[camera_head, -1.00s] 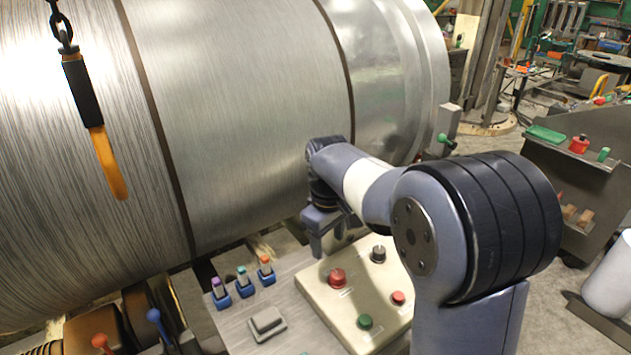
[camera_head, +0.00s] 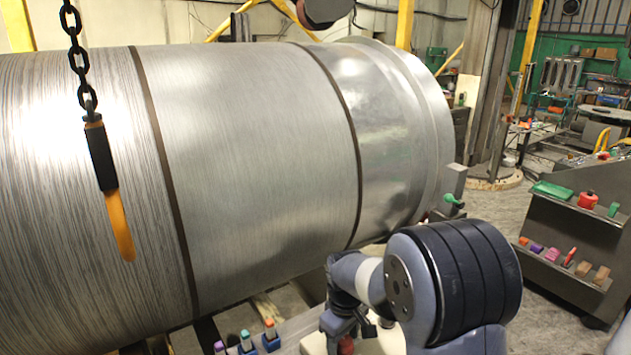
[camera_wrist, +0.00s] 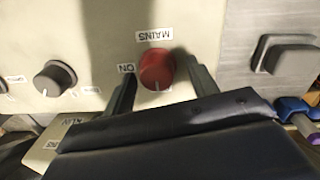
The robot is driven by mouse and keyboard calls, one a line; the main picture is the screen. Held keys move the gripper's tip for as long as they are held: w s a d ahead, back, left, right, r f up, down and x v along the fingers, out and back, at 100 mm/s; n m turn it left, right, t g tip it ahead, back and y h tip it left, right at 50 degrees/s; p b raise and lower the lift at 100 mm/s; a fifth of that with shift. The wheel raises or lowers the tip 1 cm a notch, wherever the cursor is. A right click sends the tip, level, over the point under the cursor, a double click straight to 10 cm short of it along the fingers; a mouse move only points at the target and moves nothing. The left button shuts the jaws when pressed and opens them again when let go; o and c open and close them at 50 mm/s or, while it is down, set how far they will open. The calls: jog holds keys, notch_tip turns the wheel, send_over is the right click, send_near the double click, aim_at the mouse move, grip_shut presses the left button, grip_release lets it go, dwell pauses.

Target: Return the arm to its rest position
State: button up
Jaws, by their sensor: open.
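My gripper (camera_head: 345,325) is over the control panel (camera_head: 385,343) at the bottom of the head view, partly hidden by its own wrist. In the wrist view my gripper (camera_wrist: 163,70) is open, one finger on each side of the round red MAINS knob (camera_wrist: 156,69). I cannot tell whether the fingers touch it. The red knob (camera_head: 345,345) also shows just below the gripper in the head view. My arm is bent, with its large dark joint to the right.
A big metal cylinder (camera_head: 260,165) lies behind the panel. An orange-tipped hook handle (camera_head: 120,225) hangs on a chain (camera_head: 75,55) at left. A dark knob (camera_wrist: 54,78) sits beside the red one. A shelved cart (camera_head: 570,240) stands at right, with open floor between.

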jog(key=shift+r, duration=0.1)
notch_tip(320, 180, up, 11)
jog(key=a, duration=0.2)
jog(key=f, duration=0.3)
jog(key=d+f, duration=0.1)
jog(key=f, duration=0.3)
jog(key=d+f, duration=0.1)
jog(key=f, duration=0.3)
jog(key=shift+f, duration=0.15)
jog(key=m, duration=0.4)
jog(key=shift+p, duration=0.3)
jog(key=m+p, duration=0.1)
jog(key=m, duration=0.3)
jog(key=shift+m, duration=0.3)
jog(key=m+p, duration=0.1)
jog(key=m, duration=0.4)
jog(key=shift+w+m+p, duration=0.1)
jog(key=shift+m+p, duration=0.25)
jog(key=shift+m, duration=0.05)
jog(key=shift+m+p, duration=0.6)
jog(key=shift+m, duration=1.1)
